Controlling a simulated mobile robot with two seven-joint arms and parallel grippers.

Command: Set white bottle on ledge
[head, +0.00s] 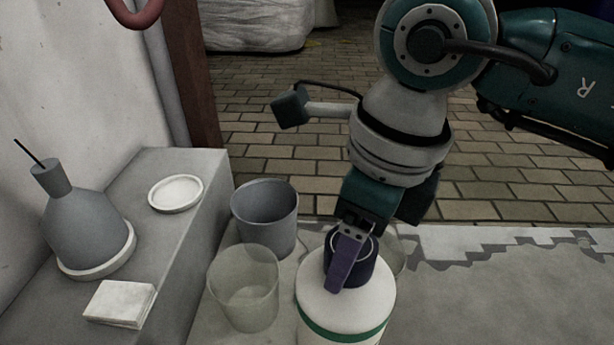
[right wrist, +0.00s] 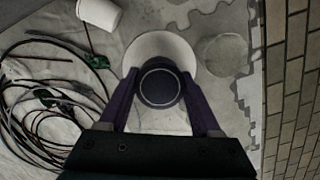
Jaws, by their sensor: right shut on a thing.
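The white bottle (head: 342,308) has a dark cap and a green band, and stands upright at the bottom middle of the head view. Its base is cut off by the frame edge. My right gripper (head: 348,262) is above it, shut on the dark cap. In the right wrist view the two purple fingers (right wrist: 160,98) lie on either side of the cap, and the white bottle's shoulder (right wrist: 160,46) shows behind it. The grey ledge (head: 192,232) is at the left of the head view, with free top surface between its items. My left gripper is not in view.
On the ledge are a grey flask-shaped vessel (head: 88,225), a white round dish (head: 175,193) and white square tiles (head: 120,302). A grey cup (head: 265,215) and a clear cup (head: 243,288) stand between ledge and bottle. Coiled cables (right wrist: 45,110) lie on the sheet.

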